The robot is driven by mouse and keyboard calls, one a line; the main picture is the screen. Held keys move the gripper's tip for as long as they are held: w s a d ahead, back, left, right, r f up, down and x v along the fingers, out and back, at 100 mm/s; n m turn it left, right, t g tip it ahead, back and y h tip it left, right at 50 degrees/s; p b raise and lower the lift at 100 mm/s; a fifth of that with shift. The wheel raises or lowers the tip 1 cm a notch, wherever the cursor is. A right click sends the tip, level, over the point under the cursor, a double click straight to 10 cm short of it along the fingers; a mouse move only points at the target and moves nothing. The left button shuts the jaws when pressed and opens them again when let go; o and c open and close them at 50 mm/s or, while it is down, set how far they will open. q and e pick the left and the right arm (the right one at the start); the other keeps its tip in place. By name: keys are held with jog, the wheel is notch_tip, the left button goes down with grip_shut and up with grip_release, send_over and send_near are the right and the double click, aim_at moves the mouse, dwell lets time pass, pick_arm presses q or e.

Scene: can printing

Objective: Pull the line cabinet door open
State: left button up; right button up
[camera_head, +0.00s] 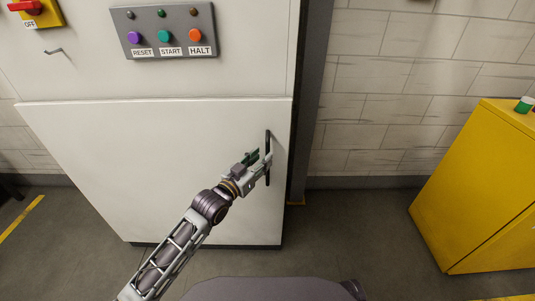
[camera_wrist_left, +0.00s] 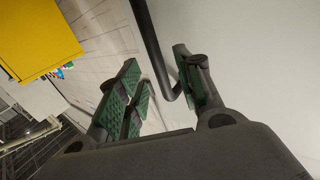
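The white line cabinet door (camera_head: 130,150) is the lower panel of the cabinet and looks shut. Its black vertical bar handle (camera_head: 267,178) is near the door's right edge; it also shows in the left wrist view (camera_wrist_left: 149,40). My left gripper (camera_head: 261,158) reaches in from below left and is at the handle's middle. In the left wrist view my left gripper (camera_wrist_left: 160,88) has its green-padded fingers apart, with the handle bar passing between them. A gap shows beside the bar, and I cannot tell whether either finger touches it. My right gripper is not in view.
A grey button panel (camera_head: 165,45) with RESET, START and HALT sits above the door. A red and yellow switch (camera_head: 27,7) is at top left. A yellow cabinet (camera_head: 475,185) stands at right. Grey floor (camera_head: 350,230) is clear between the cabinets.

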pick_arm(q)
jog(key=shift+b+x, duration=0.3)
jog(key=shift+x, duration=1.8)
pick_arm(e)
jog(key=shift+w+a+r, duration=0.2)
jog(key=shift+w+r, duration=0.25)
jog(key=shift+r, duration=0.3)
pick_arm(q)
jog(key=shift+d, duration=0.1)
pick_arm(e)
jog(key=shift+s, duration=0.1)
pick_arm(q)
grip_shut()
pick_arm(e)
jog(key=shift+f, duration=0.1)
